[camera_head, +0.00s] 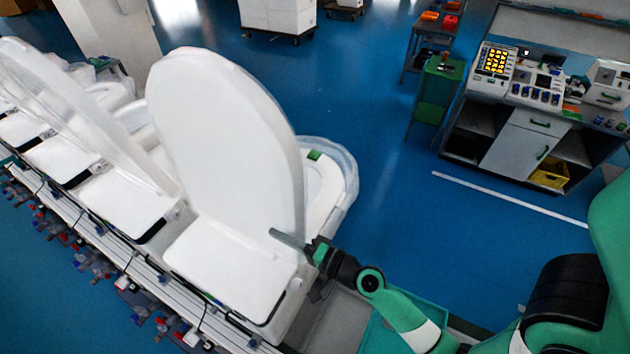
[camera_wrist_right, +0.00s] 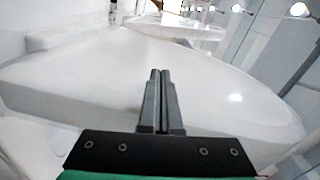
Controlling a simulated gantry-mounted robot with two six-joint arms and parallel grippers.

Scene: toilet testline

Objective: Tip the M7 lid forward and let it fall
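A large white lid (camera_head: 225,135) stands raised on the nearest toilet in the head view; I take it for the M7 lid, though no label is readable. The toilet's white tank top (camera_head: 228,265) lies in front of it. My right gripper (camera_head: 278,237) is at the lid's lower right edge, with its fingers overlapping that edge in the picture. In the right wrist view the gripper (camera_wrist_right: 160,75) has both fingers together with nothing between them, over a broad white surface (camera_wrist_right: 235,100). Whether the fingers touch the lid cannot be told. My left gripper is not in view.
More toilets with raised lids, such as this neighbouring lid (camera_head: 85,110), stand in a row to the left along the line's rail (camera_head: 150,275). A control console (camera_head: 525,85) and a green cabinet (camera_head: 437,90) stand at the back right. Blue floor (camera_head: 350,95) between is clear.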

